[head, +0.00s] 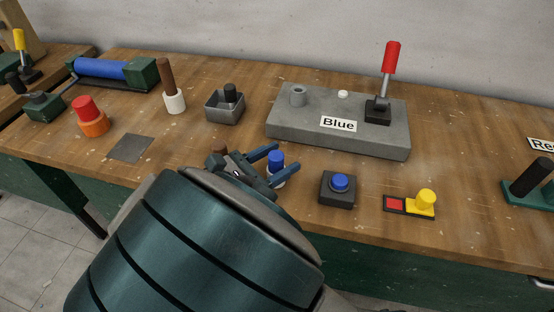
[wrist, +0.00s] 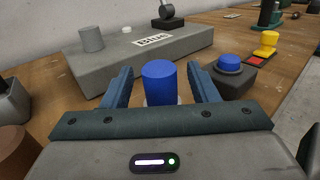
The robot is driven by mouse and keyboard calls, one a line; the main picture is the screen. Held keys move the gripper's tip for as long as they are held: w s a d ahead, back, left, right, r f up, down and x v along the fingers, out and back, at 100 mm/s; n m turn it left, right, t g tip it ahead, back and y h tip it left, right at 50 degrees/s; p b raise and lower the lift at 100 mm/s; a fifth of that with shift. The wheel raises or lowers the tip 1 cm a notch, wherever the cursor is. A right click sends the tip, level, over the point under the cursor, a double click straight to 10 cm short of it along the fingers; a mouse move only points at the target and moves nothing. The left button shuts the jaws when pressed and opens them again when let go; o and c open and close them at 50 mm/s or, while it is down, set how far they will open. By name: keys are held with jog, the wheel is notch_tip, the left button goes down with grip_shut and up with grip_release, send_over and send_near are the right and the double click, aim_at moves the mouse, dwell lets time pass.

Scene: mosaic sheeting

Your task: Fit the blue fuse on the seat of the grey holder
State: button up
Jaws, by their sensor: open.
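The blue fuse (head: 276,159) stands upright on the wooden bench, with a blue top and a pale lower part; it also shows in the wrist view (wrist: 160,83). My gripper (head: 271,168) is open, with one finger on each side of the fuse and a gap on both sides in the wrist view. The grey holder (head: 290,126) is a long block behind the fuse with a "Blue" label (head: 338,124) on its front. On its top are a grey round post (head: 298,96), a small white knob (head: 343,94) and a red-handled lever (head: 391,58) tilted upright. Which part is the seat I cannot tell.
A blue push button (head: 340,183) on a dark box and a yellow knob (head: 426,198) on a red-marked plate stand to the right. A grey tray (head: 223,112) with a black-topped piece and a brown-handled piece (head: 167,74) stand at left. Bench between fuse and holder is clear.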

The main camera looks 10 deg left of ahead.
jog(key=shift+x, duration=0.9)
jog(key=c, duration=1)
jog(key=shift+c, duration=0.2)
jog(key=shift+r, duration=0.55)
jog(key=s+d+r+p, duration=0.4)
jog(key=s+d+r, duration=0.2)
jog(key=d+r, duration=0.3)
jog(key=shift+d+r, duration=0.4)
jog(key=shift+d, duration=0.15)
